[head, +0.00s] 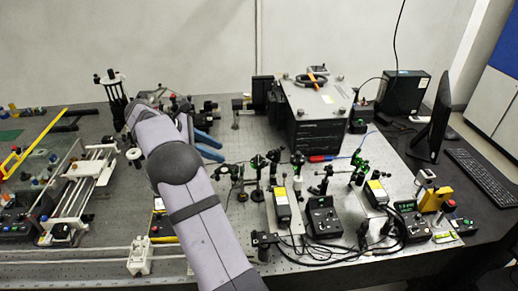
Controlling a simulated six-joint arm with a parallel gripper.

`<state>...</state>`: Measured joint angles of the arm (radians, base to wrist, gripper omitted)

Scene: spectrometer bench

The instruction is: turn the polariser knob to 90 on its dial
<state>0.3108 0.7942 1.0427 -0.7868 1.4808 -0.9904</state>
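My arm reaches up from the bottom edge and bends back at the left of the optics. My gripper (221,151) is at its far end, with two blue fingers pointing right and slightly down. A gap shows between the fingers, and I see nothing held there. The gripper is above the breadboard, behind the small post-mounted optics (257,170). I cannot tell which of these mounts carries the polariser knob. No dial marks or numbers are readable at this size. My arm hides part of the bench below and left of the gripper.
A large dark instrument box (318,128) stands behind the optics. Control boxes (324,217) and loose black cables crowd the front right. A monitor (436,115) and keyboard (483,177) are at the right. A white rail frame (84,182) stands at the left.

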